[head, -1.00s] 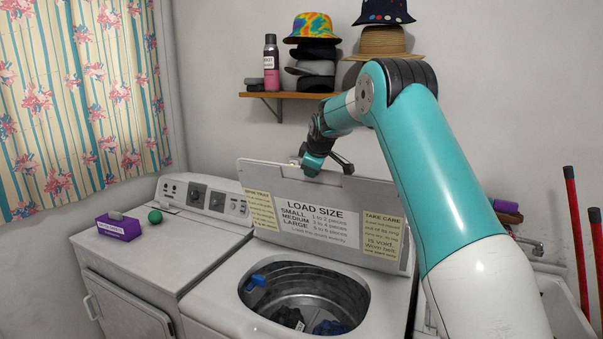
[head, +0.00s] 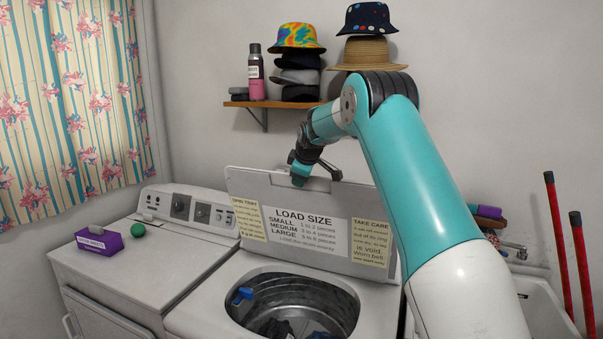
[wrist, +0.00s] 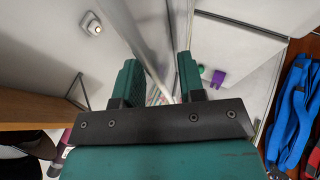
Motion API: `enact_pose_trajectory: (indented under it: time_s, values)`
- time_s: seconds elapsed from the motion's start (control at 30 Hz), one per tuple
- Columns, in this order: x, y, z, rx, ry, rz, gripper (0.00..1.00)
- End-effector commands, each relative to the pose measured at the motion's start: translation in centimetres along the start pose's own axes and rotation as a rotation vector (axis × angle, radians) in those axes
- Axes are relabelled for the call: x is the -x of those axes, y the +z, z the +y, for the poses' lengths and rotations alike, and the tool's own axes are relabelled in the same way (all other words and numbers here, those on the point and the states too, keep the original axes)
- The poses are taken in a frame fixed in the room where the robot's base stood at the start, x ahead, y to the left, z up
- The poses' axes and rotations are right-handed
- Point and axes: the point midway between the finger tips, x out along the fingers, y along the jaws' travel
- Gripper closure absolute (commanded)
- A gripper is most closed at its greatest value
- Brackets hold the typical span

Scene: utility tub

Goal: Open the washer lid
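The washer lid (head: 315,258) is raised and stands nearly upright behind the washer's round opening (head: 345,300), its labelled inner face toward me. The washer drum shows below, with dark clothes and a blue item inside. My gripper (head: 318,173) is at the middle of the lid's top edge. In the wrist view my gripper (wrist: 160,85) has its two teal fingers apart, with a pale edge running in the gap between them. I cannot tell whether either finger touches the lid.
A dryer (head: 130,255) stands left of the washer, with a purple box (head: 99,241) and a green ball (head: 138,230) on top. A shelf (head: 285,104) with hats and a spray can is on the wall above. A sink (head: 540,300) and red handles (head: 584,270) are at right.

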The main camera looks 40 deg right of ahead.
Motion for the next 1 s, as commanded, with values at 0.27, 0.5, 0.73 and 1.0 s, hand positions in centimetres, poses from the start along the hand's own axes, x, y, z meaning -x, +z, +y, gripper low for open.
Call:
enact_pose_trajectory:
  time_s: [0.27,0.5,0.73,1.0]
  values:
    - [3.6,0.1,-0.1,-0.001,0.006,0.003,0.63]
    - [9.8,0.1,-0.1,0.0,0.006,0.003,0.63]
    - [14.8,0.0,-0.1,0.0,0.004,0.002,0.63]
    - [17.3,0.0,0.0,0.001,0.001,0.001,0.63]
